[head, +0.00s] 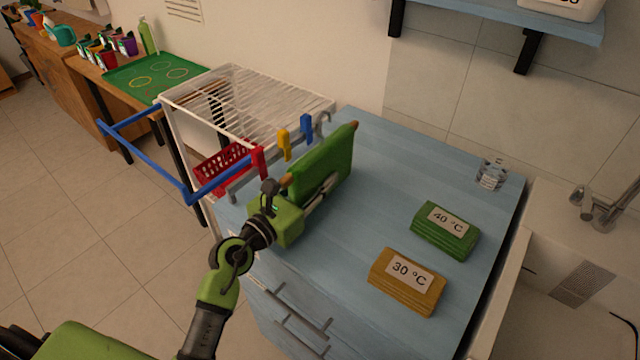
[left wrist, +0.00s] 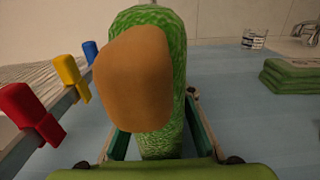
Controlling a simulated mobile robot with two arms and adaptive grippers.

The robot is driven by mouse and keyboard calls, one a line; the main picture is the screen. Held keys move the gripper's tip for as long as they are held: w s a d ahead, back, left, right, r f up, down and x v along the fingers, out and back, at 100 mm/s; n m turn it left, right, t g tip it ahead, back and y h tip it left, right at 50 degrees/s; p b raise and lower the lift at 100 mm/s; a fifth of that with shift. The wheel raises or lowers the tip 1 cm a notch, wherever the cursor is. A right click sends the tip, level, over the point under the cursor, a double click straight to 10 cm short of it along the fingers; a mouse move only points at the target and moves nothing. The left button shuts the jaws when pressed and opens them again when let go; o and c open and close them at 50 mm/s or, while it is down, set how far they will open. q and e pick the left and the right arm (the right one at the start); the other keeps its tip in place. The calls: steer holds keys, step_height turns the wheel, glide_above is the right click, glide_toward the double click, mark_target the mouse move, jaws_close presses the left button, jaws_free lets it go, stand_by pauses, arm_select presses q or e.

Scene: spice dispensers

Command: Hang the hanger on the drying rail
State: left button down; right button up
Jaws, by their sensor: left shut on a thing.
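My left gripper (head: 322,192) is shut on a green cloth-covered piece (head: 328,160) with wooden ends, which looks like the hanger with cloth over it. It is held tilted above the blue counter, and no hook shows. In the left wrist view, its rounded wooden end (left wrist: 133,78) faces the camera and its green cloth sits between the fingers (left wrist: 155,140). A grey rail (head: 244,184) runs along the counter's left edge, bearing a red peg (head: 259,162), a yellow peg (head: 284,146) and a blue peg (head: 306,128). The held piece is right of this rail, apart from the pegs. My right gripper is out of view.
A white wire rack (head: 235,105) and blue bar frame (head: 150,163) stand left of the counter. Folded green (head: 445,230) and yellow (head: 407,281) cloths labelled 40 °C and 30 °C lie right. A glass (head: 491,174) stands behind. The counter's middle is clear.

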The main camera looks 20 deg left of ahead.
arm_select(q)
steer(key=shift+r, duration=0.2)
steer(key=shift+f, duration=0.15)
steer(key=c, duration=1.7)
jaws_free()
steer(key=shift+s+a, duration=0.15)
steer(key=shift+s, duration=0.2)
steer(key=b+v, duration=0.2)
steer(key=v, duration=0.8)
steer(key=shift+s, duration=0.2)
steer(key=shift+s+a, duration=0.2)
steer(key=shift+s, duration=0.25)
